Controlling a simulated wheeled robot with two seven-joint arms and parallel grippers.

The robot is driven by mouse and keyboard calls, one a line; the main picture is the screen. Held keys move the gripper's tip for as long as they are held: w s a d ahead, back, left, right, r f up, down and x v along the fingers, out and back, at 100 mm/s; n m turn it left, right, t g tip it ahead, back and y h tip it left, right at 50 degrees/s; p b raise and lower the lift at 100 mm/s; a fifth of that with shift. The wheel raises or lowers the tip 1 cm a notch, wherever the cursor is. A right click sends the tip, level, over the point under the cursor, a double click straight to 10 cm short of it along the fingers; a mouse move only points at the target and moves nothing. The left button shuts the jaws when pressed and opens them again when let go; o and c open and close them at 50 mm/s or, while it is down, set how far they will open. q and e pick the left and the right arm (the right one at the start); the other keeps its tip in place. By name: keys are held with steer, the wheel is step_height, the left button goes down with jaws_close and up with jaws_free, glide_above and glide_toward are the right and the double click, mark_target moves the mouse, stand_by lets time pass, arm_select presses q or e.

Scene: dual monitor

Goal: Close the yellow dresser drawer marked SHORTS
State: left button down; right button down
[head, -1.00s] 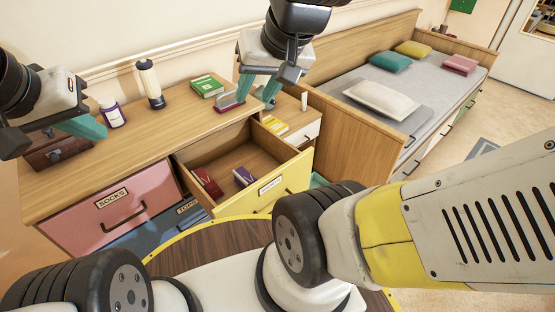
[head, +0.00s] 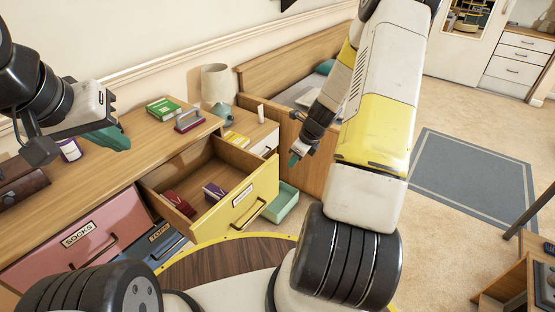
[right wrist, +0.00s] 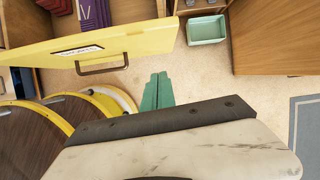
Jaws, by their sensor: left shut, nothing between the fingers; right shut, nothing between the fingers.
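The yellow drawer (head: 246,200) is pulled out of the dresser (head: 140,140), with its label and dark handle on the front. Red items (head: 178,202) and purple items (head: 214,192) lie inside it. In the right wrist view the yellow front (right wrist: 100,50) and its handle (right wrist: 102,69) show at the upper left. My right gripper (head: 294,159) is shut and empty, to the right of the drawer front and apart from it; its teal fingers (right wrist: 157,91) also show in the right wrist view. My left gripper (head: 121,138) is shut and empty above the dresser top at the left.
The pink SOCKS drawer (head: 75,245) and the blue TOPS drawer (head: 158,246) are beside and below. A teal bin (head: 281,203) stands on the floor right of the yellow drawer. A bed (head: 262,84) is behind my right arm. Open floor lies to the right.

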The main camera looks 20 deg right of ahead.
step_height(320, 180, down, 2)
steer(key=m, duration=0.1)
glide_toward(273, 181)
step_height(273, 181, down, 4)
steer(key=s+d, duration=0.2)
steer(key=shift+w+a+f, duration=0.1)
steer(key=shift+w+a, duration=0.55)
steer(key=shift+w, duration=0.2)
steer(key=shift+w+a+f, duration=0.15)
steer(key=shift+w+a, duration=0.5)
steer(key=shift+w, duration=0.2)
steer(key=shift+w+a, duration=0.1)
